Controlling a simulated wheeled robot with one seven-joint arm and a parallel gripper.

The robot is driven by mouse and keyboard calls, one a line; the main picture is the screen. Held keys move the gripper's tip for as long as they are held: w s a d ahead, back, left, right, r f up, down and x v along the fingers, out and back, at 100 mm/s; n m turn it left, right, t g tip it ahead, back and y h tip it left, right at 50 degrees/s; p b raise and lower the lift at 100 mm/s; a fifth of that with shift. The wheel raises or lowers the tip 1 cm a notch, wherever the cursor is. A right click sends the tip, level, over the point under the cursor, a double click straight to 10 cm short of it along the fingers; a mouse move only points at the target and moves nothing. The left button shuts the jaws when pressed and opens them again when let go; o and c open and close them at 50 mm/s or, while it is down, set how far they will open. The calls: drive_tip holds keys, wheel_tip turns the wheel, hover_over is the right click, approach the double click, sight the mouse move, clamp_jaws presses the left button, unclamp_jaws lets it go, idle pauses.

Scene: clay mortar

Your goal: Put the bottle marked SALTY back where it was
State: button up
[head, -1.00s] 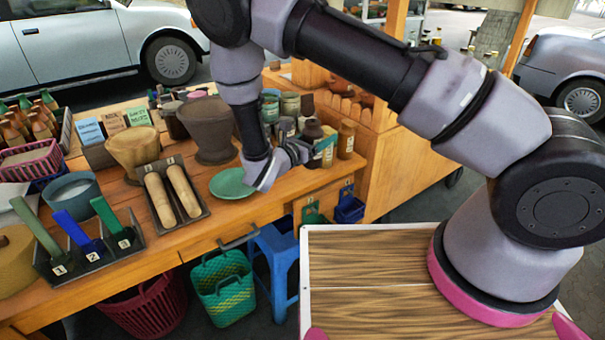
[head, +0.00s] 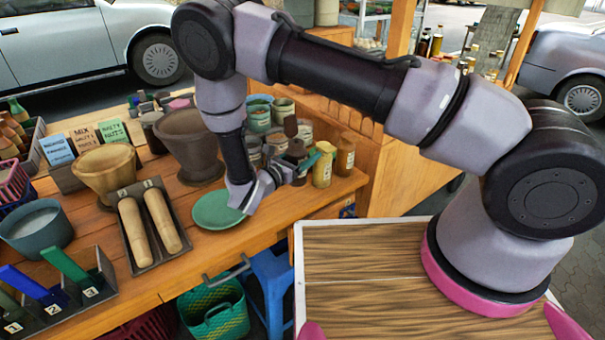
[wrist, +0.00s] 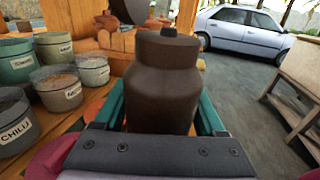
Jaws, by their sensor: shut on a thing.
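My gripper (head: 303,163) is over the right part of the wooden counter, beside the green plate (head: 219,210). Its teal fingers are shut on a dark brown bottle (wrist: 165,85), which stands upright between them in the wrist view. The held bottle (head: 295,150) is partly hidden by the fingers in the head view. No label shows on the side that I see, so I cannot read SALTY on it. A yellow bottle (head: 323,166) and an amber bottle (head: 345,157) stand just right of my gripper. I cannot tell whether the held bottle touches the counter.
Labelled jars stand left of the held bottle in the wrist view, including one marked CHILLI (wrist: 17,122). Mortars (head: 188,143), a tray of pestles (head: 148,225) and lettered cards (head: 86,142) fill the counter's left. A wooden cabinet (head: 400,165) stands on the right.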

drive_tip(key=shift+f, duration=2.65)
drive_tip(key=shift+f, duration=0.1)
drive_tip(key=o, duration=1.4)
drive_tip(key=shift+o, duration=0.2)
drive_tip(key=v, duration=1.2)
